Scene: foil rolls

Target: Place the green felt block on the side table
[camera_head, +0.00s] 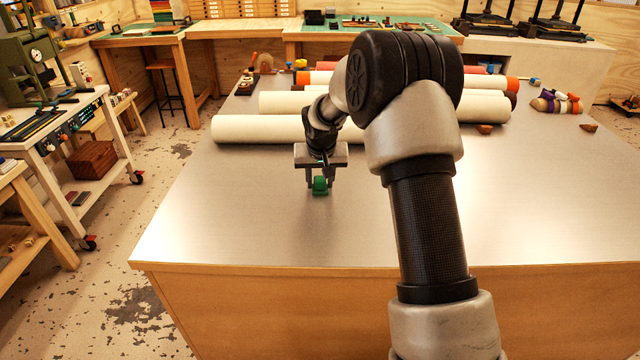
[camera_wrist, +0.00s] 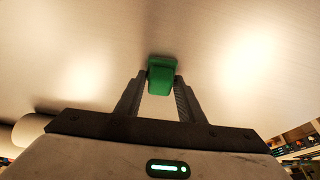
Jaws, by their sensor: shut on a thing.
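The green felt block (camera_head: 320,187) is between the two fingers of my gripper (camera_head: 319,183), low over the metal-topped table (camera_head: 240,215). In the wrist view, the block (camera_wrist: 161,70) sits at the fingertips of my gripper (camera_wrist: 160,84), with a finger against each side. My gripper is shut on it. I cannot tell whether its underside touches the tabletop. At the far left stand a white wheeled cart (camera_head: 107,118) and a wooden table (camera_head: 40,213); which one is the side table is not clear.
Several pale rolls lie across the table behind my gripper, the nearest a cream roll (camera_head: 250,129). Small coloured rolls (camera_head: 556,103) and brown pieces (camera_head: 588,127) lie at the right. The table's front and left are clear. Open floor (camera_head: 120,275) separates it from the cart.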

